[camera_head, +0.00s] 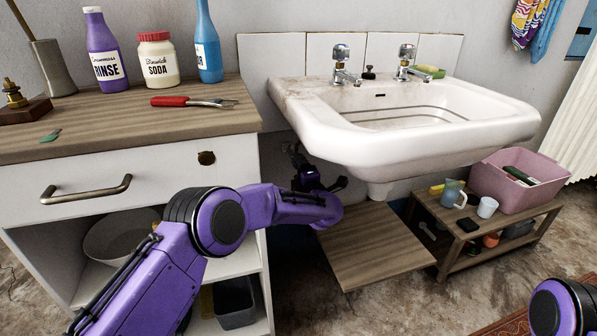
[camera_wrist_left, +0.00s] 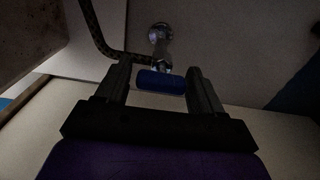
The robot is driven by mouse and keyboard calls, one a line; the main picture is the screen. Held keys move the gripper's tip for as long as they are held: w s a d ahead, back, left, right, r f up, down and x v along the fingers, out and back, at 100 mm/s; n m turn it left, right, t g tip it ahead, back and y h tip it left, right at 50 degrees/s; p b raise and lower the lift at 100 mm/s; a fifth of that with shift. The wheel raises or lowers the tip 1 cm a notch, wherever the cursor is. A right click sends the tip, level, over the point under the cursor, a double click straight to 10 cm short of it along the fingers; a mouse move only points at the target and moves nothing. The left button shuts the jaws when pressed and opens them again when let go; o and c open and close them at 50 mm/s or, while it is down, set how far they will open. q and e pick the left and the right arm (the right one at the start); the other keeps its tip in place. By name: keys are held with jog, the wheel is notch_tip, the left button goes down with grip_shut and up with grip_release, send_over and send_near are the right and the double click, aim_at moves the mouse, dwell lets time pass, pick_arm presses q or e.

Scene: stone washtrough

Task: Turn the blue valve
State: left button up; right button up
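The blue valve (camera_wrist_left: 161,82) shows in the left wrist view as a short blue handle on a metal fitting that comes out of the wall. My left gripper (camera_wrist_left: 160,84) has its two dark fingers apart, one on each side of the blue handle. Small gaps seem to show beside the handle, but the view is dark and I cannot tell if a finger touches it. In the head view my left gripper (camera_head: 312,180) is under the sink's left end, beside the cabinet, and the valve is hidden there. Of my right arm only a purple and black part shows; its gripper is out of view.
The white sink (camera_head: 345,135) overhangs my left gripper. The white cabinet (camera_head: 130,170) stands close on the left. A wooden board (camera_head: 375,245) lies below, and a low wooden bench (camera_head: 480,245) with a pink tub (camera_head: 515,185) stands right. A braided hose (camera_wrist_left: 97,30) runs to the valve fitting.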

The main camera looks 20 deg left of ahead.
pick_arm(q)
jog(key=shift+o, duration=0.3)
jog(key=p+v, duration=0.3)
jog(key=v, duration=0.7)
jog(key=shift+s, duration=0.25)
jog(key=shift+d, duration=0.15)
